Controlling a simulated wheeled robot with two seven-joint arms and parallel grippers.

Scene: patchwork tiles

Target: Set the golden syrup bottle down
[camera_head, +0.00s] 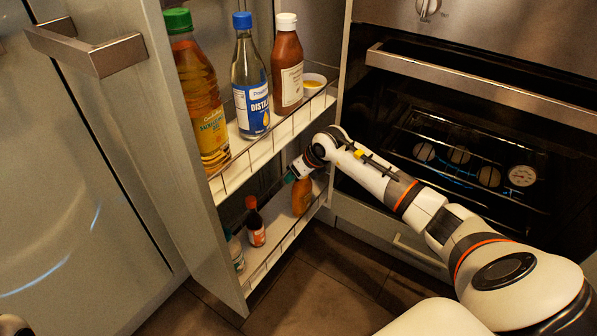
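The amber bottle (302,195), which I take for the golden syrup bottle, is upright at the far end of the lower shelf (262,268) of the pull-out rack. Its base is at the shelf, behind the wire rail; I cannot tell whether it bears its full weight there. My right gripper (296,173) is at the bottle's top, coming in from the right. Its fingers are small and partly hidden, so I cannot tell whether they grip. My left gripper is not in view; a small white and black part of mine shows at the bottom left corner.
A small dark bottle with a red cap (256,226) and a pale bottle (235,250) stand nearer on the lower shelf. Above are an oil bottle (199,100), a blue-capped bottle (250,85), a sauce bottle (287,70) and a small bowl (313,84). An oven (480,150) is at right.

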